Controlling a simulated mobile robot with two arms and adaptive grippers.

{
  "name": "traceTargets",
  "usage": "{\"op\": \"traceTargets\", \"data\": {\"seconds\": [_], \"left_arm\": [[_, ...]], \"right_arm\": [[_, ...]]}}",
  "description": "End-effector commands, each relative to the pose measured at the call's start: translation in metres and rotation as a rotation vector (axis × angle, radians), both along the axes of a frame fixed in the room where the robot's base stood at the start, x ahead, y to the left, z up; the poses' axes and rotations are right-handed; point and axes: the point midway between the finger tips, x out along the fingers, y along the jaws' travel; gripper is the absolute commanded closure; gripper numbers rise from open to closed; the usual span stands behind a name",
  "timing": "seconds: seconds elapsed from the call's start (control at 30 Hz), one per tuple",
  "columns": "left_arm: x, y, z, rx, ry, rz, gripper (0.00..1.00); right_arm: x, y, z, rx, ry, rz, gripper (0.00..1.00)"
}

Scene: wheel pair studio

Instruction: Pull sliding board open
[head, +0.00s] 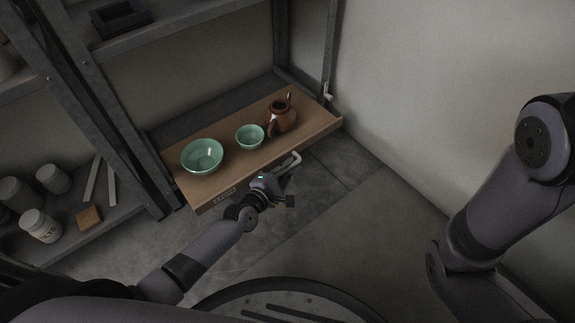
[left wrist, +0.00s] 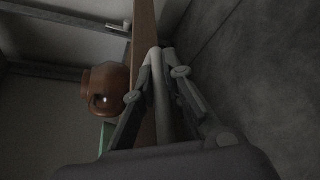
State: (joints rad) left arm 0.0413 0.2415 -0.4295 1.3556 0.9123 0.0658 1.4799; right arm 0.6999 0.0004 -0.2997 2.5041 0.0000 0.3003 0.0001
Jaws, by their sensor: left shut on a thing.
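The wooden sliding board (head: 227,172) sits in the shelf frame and carries two green bowls (head: 202,155) (head: 249,136) and a brown teapot (head: 283,116). A pale bar handle (head: 291,163) is on its front edge. My left gripper (head: 283,176) is at the handle. In the left wrist view the fingers (left wrist: 158,85) are shut around the handle bar (left wrist: 158,95), beside the board's edge (left wrist: 141,50). The teapot (left wrist: 104,88) shows left of the fingers there. My right arm shows at the right of the head view, but its gripper is out of view.
Metal shelf posts (head: 99,110) stand left of the board. A lower left shelf holds several jars (head: 41,226) and a small wooden block (head: 89,217). A dark tray (head: 120,18) is on the upper shelf. A pale wall (head: 430,80) bounds the right. Floor in front of the board is clear.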

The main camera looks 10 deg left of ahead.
Motion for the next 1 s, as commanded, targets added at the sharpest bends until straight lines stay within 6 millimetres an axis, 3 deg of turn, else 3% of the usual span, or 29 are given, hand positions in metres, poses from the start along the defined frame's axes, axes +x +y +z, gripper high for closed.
{"op": "traceTargets", "data": {"seconds": [0.37,0.4,0.67,1.0], "left_arm": [[0.0002,0.0014,-0.0001,0.002,-0.001,0.002,1.00],[0.0002,0.0014,-0.0001,0.002,-0.001,0.002,0.87],[0.0004,0.0013,0.0002,0.002,-0.001,0.001,0.70],[-0.0011,0.0014,0.0007,0.001,-0.001,0.001,0.69]], "right_arm": [[0.0026,0.0006,0.0003,-0.001,0.005,-0.002,0.60],[0.0030,0.0007,0.0004,-0.001,0.006,-0.002,0.60],[0.0031,0.0009,0.0004,-0.002,0.007,-0.001,0.60],[0.0026,0.0003,0.0006,0.002,0.006,0.002,0.60]]}}
